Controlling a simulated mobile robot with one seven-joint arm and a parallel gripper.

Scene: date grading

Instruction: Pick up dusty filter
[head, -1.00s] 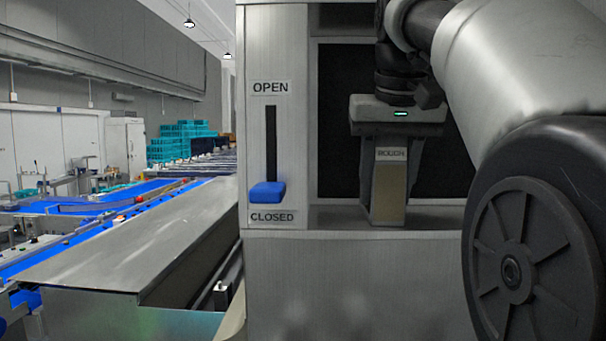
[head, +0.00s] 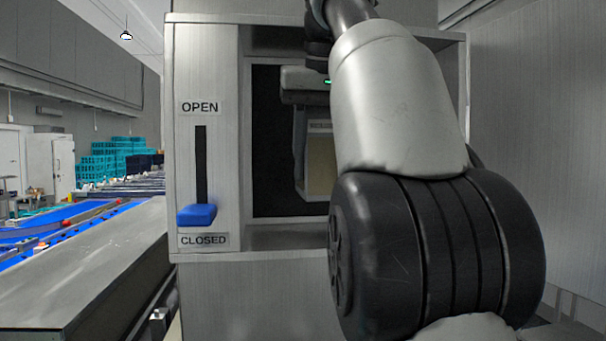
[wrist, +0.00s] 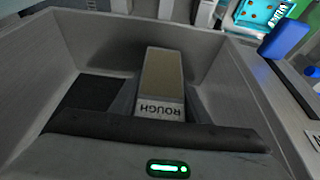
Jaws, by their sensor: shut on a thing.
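The filter (head: 321,165) is a block with a dull tan, dusty-looking face and a ROUGH label along its upper edge. It is upright in front of the dark recess of the grey cabinet; my arm hides its right side. My gripper (head: 314,180) points down and is shut on the filter. In the wrist view the filter (wrist: 162,78) is between the fingers of my gripper (wrist: 160,95), with its label toward the palm. I cannot tell whether its lower end touches the recess floor.
The grey cabinet (head: 205,75) has side walls and a ledge around the recess. A blue slide handle (head: 196,215) on its left panel is at CLOSED. A metal-topped conveyor (head: 90,260) runs along the left, with teal crates (head: 110,160) far behind.

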